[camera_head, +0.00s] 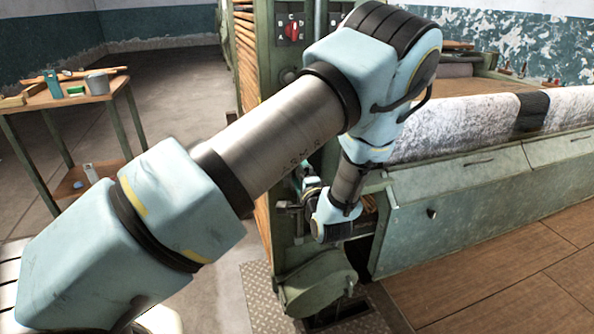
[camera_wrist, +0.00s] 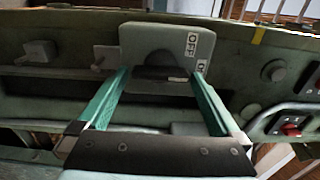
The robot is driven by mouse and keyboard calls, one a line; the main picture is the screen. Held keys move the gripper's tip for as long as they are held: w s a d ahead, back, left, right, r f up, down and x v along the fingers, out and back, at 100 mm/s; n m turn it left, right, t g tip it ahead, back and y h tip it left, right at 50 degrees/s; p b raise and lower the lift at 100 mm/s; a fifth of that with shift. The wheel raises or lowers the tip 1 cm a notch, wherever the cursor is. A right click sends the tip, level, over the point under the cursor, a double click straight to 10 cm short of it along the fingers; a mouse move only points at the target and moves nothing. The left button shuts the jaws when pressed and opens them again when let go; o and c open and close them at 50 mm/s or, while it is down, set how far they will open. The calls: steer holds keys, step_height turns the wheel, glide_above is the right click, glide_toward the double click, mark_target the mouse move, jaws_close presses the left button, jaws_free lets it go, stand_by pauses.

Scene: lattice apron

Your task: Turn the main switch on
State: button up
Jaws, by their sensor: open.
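The main switch (camera_wrist: 140,42) is a grey-green box with a rounded boss and a dark handle (camera_wrist: 160,73) lying crosswise below it. It carries an OFF label (camera_wrist: 192,44) and a second label lower down, partly hidden by a finger. My gripper (camera_wrist: 160,76) is open, with one green finger on each side of the dark handle. I cannot tell whether the fingers touch it. In the head view my gripper (camera_head: 309,183) is small beside the green machine post, partly hidden by my arm. I cannot make out the main switch there.
A red selector knob (camera_head: 291,31) sits higher on the green machine post; a red control (camera_wrist: 291,129) shows at the right of the wrist view. Knobs and a lever flank the switch. A grey-green machine front (camera_head: 470,200) stands right, a tool table (camera_head: 60,100) left.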

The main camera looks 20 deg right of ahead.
steer(key=s+a+b, duration=0.1)
steer(key=s+b, duration=0.1)
steer(key=s, duration=0.8)
steer(key=shift+s+a, duration=0.2)
steer(key=shift+s, duration=0.15)
steer(key=w+a+n+g, duration=0.9)
steer(key=w+a+n, duration=0.1)
steer(key=w+a, duration=0.1)
steer(key=s+a+r+n+g, duration=0.2)
steer(key=s+a, duration=0.1)
steer(key=a, duration=0.5)
steer(key=s+a+r+n+g+y, duration=0.1)
steer(key=s+a+r+n+g, duration=0.1)
steer(key=a, duration=0.6)
steer(key=s+a+r+n+g+y, duration=0.1)
steer(key=s+a+r+n+g, duration=0.2)
steer(key=s+a, duration=0.3)
steer(key=a+r+n, duration=0.1)
steer(key=a, duration=0.1)
steer(key=shift+a, duration=0.4)
